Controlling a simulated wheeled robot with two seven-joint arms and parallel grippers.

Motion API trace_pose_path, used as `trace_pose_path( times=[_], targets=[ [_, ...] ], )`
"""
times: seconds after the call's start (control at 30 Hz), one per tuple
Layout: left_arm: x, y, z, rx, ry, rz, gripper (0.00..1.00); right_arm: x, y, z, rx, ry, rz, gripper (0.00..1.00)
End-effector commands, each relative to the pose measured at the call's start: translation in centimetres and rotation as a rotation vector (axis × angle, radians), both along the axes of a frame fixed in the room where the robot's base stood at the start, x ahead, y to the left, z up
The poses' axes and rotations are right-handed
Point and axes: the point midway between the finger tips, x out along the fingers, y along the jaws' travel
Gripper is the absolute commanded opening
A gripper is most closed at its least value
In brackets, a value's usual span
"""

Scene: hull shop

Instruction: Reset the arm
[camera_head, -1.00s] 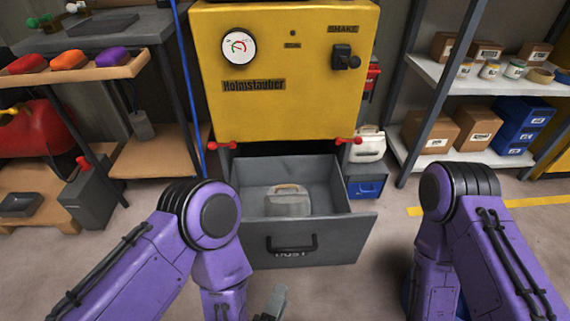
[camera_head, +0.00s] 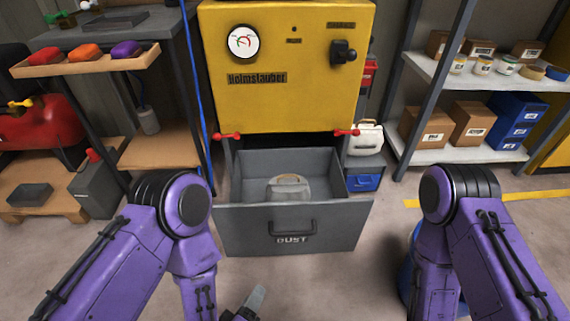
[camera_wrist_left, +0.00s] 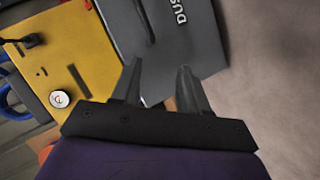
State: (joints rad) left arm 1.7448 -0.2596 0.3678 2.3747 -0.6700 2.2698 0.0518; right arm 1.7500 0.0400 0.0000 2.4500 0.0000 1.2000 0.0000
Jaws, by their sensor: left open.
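My left gripper (camera_head: 250,304) shows at the bottom of the head view, in front of and below the grey dust drawer. In the left wrist view my left gripper (camera_wrist_left: 158,82) is open, with nothing between its fingers. The purple left arm (camera_head: 150,235) is bent at the elbow. My right arm (camera_head: 475,245) comes in from the right; its gripper is out of view. The dust drawer (camera_head: 335,220) stands pulled out under a yellow machine, and its front also shows in the left wrist view (camera_wrist_left: 200,35).
The yellow machine (camera_head: 290,100) has red clamps at its lower corners. A shelf (camera_head: 455,155) with boxes and jars is at right. A workbench with a wooden ledge (camera_head: 60,68) holding coloured blocks is at left. Floor is open between drawer and right arm.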

Motion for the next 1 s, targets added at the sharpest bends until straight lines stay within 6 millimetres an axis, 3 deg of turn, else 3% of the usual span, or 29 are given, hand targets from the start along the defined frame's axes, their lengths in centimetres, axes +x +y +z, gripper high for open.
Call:
trace_pose_path(
  times=[0.13,0.27,0.4,0.63,0.7,1.0],
  targets=[
    [-0.1,4.7,-3.0,0.236,0.111,-0.015,0.44,0.0,0.0,0.0,0.0,0.0,0.0,0.0],
    [-1.6,10.1,-5.9,0.445,0.279,-0.02,0.44,0.0,0.0,0.0,0.0,0.0,0.0,0.0],
    [-4.6,15.7,-8.2,0.608,0.495,-0.012,0.44,0.0,0.0,0.0,0.0,0.0,0.0,0.0],
    [-10.6,22.5,-9.8,0.735,0.831,0.018,0.44,0.0,0.0,0.0,0.0,0.0,0.0,0.0],
    [-10.7,22.3,-12.5,0.733,0.838,-0.005,0.44,-0.2,0.1,-2.7,0.007,0.017,0.01,0.0],
    [-11.4,21.7,-17.1,0.726,0.874,-0.07,0.44,-1.0,0.5,-7.3,0.032,0.074,0.045,0.0]
  ],
)
